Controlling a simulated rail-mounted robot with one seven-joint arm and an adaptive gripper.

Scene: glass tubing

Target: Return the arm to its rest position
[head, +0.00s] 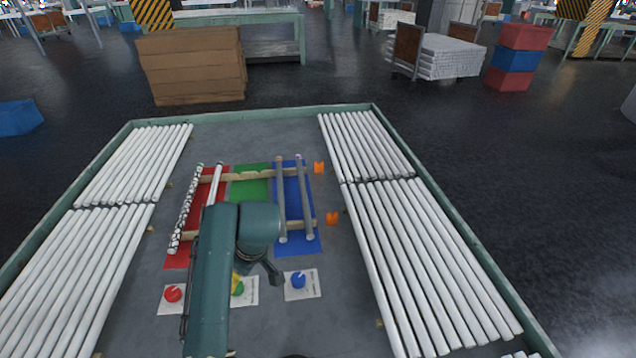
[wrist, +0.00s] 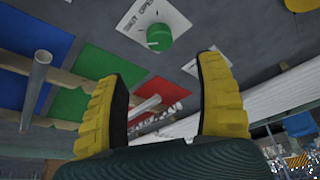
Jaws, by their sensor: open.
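My gripper (wrist: 162,70) is open in the wrist view, its two yellow fingers apart with nothing between them. A green knob (wrist: 160,38) on a white labelled card shows beyond the fingertips. In the head view my green arm reaches over the middle of the table and hides most of the gripper. The green knob (head: 238,288) is partly covered there by a finger. I cannot tell whether the gripper touches it.
Red (head: 176,261), green (head: 250,185) and blue (head: 309,246) mats lie under wooden supports bearing tubes. Red (head: 173,294) and blue (head: 298,281) knobs flank the green one. White tubes (head: 120,180) line both sides inside the table's raised rim (head: 250,109). Orange pieces (head: 332,218) stand right.

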